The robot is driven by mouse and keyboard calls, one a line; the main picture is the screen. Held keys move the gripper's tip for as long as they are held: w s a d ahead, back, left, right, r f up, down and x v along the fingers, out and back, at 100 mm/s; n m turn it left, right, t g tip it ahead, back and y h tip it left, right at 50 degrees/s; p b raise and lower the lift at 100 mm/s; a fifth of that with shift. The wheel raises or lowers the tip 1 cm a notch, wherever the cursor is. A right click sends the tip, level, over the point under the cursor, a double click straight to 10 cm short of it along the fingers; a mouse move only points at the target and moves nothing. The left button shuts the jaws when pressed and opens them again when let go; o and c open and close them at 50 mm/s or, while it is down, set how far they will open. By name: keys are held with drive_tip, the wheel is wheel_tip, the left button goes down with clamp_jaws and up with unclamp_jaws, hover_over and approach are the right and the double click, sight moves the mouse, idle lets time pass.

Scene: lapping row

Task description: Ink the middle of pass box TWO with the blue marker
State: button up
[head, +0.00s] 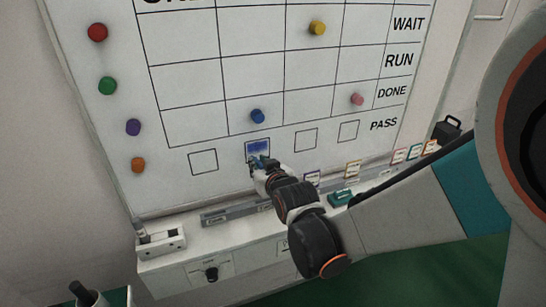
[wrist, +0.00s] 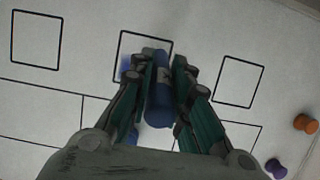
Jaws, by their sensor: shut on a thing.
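The whiteboard's pass row has small outlined boxes. The second from the left, pass box TWO (head: 257,145), has blue ink across much of its inside. My gripper (head: 262,163) is at its lower edge in the head view and hides part of it. In the wrist view my gripper (wrist: 158,85) is shut around the blue marker (wrist: 159,98), whose far end points into the same box (wrist: 122,45). Blue ink shows left of the marker there. The marker's tip is hidden, so I cannot tell whether it touches the board.
Blue (head: 257,116), pink (head: 357,99) and yellow (head: 317,27) magnets sit in the grid above. Several magnets line the board's left side. Below are a ledge (head: 215,217), a white holder (head: 160,241) and a teal object (head: 341,198). Neighbouring pass boxes (head: 203,162) are blank.

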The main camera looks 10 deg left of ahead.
drive_tip(key=shift+s+a, duration=0.35)
drive_tip(key=shift+a, duration=0.25)
drive_tip(key=shift+s, duration=0.1)
drive_tip(key=s+d, duration=0.3)
drive_tip(key=s, duration=0.2)
drive_tip(key=shift+s, duration=0.15)
idle(0.3)
drive_tip(key=shift+s+d, duration=0.45)
drive_tip(key=shift+s, duration=0.2)
drive_tip(key=shift+s+d, duration=0.45)
drive_tip(key=shift+s, duration=0.15)
